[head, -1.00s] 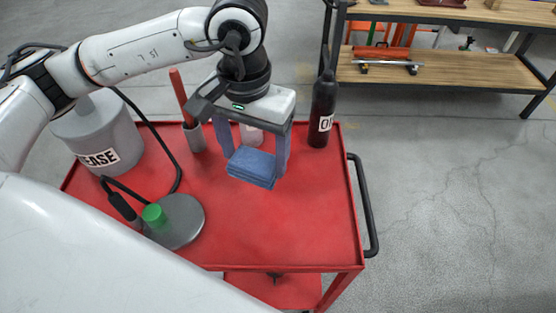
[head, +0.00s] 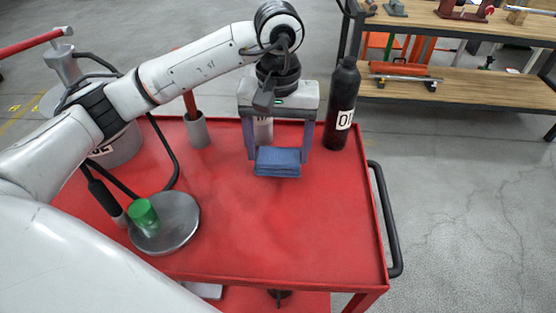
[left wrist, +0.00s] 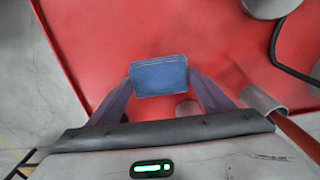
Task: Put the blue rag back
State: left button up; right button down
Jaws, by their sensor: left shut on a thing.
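The blue rag (head: 278,163) is a folded, layered pad. My left gripper (head: 279,155) is shut on it, one finger at each side, over the back part of the red cart top (head: 270,230). I cannot tell for sure whether the rag touches the cart top or hangs just above it. In the left wrist view the rag (left wrist: 159,76) lies level between the two fingertips (left wrist: 160,85), with red cart surface around it. My right gripper is not in view.
A black oil bottle (head: 342,105) stands right of the gripper. A white item (head: 263,132) is behind it. A grey cup with a red handle (head: 196,130), a metal dish (head: 170,228) with a green cylinder (head: 143,214) and a grease bucket (head: 118,148) are left. The cart's front right is clear.

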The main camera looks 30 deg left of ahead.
aim_at(278, 155)
pick_arm(q)
jog(key=shift+f, duration=1.7)
jog(key=shift+f, duration=0.2)
jog(key=o, duration=1.4)
jog(key=shift+r, duration=0.1)
notch_tip(278, 155, up, 12)
jog(key=shift+s+r+p, duration=0.1)
jog(key=shift+r+p, duration=0.05)
jog(key=shift+p, duration=0.2)
